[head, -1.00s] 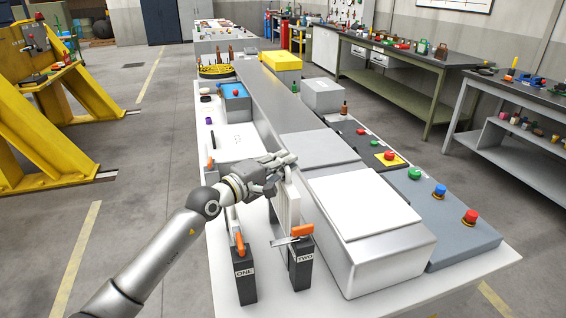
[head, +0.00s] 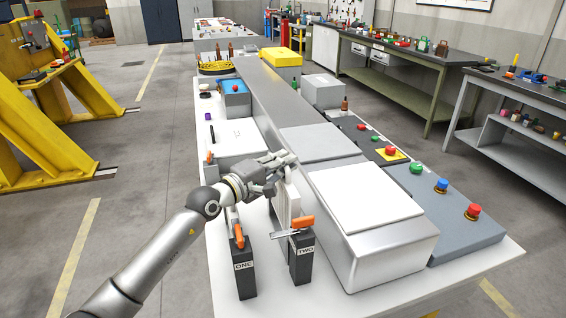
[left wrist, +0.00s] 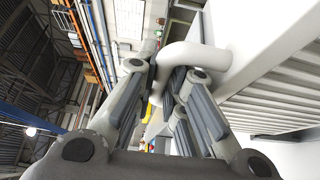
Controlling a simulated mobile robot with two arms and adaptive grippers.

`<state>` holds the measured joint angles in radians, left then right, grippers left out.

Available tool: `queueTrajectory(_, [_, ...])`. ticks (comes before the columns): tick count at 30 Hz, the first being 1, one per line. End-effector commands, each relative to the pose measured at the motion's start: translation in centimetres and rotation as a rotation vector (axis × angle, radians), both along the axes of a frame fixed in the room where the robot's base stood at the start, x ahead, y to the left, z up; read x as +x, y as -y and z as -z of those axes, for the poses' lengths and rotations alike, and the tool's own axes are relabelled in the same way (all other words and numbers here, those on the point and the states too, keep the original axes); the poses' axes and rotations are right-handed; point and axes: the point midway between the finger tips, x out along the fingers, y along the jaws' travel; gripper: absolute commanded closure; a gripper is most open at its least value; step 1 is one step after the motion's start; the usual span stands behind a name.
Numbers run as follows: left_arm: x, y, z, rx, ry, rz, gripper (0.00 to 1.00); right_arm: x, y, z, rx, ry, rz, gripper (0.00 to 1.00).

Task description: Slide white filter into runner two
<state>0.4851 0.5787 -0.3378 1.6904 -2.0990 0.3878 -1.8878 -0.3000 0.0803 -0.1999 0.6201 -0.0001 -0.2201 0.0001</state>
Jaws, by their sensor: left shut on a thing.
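The white filter (head: 288,208) is an upright slab above the back part of runner two, a dark block (head: 302,262) labelled TWO with an orange lever (head: 303,221). My left gripper (head: 280,167) is shut on the filter's top handle. In the left wrist view the gripper (left wrist: 170,90) closes around the white curved handle (left wrist: 200,57), with the ribbed filter body (left wrist: 270,100) at right. Whether the filter's lower edge sits in the runner's slot is hidden. My right gripper is not in view.
Runner one, labelled ONE (head: 244,270), stands just left of runner two. A grey and white box (head: 375,215) stands close on the right. A panel (head: 450,215) with coloured buttons lies farther right. The white table's front edge (head: 345,305) is close.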

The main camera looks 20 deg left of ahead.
Motion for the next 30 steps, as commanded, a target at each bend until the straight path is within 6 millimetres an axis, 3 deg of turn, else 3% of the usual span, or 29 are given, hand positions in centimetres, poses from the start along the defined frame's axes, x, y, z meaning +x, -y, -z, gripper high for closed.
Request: queueTrajectory(30, [0.0,0.0,2.6,0.0,0.001,-0.001,1.0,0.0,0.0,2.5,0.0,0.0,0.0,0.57])
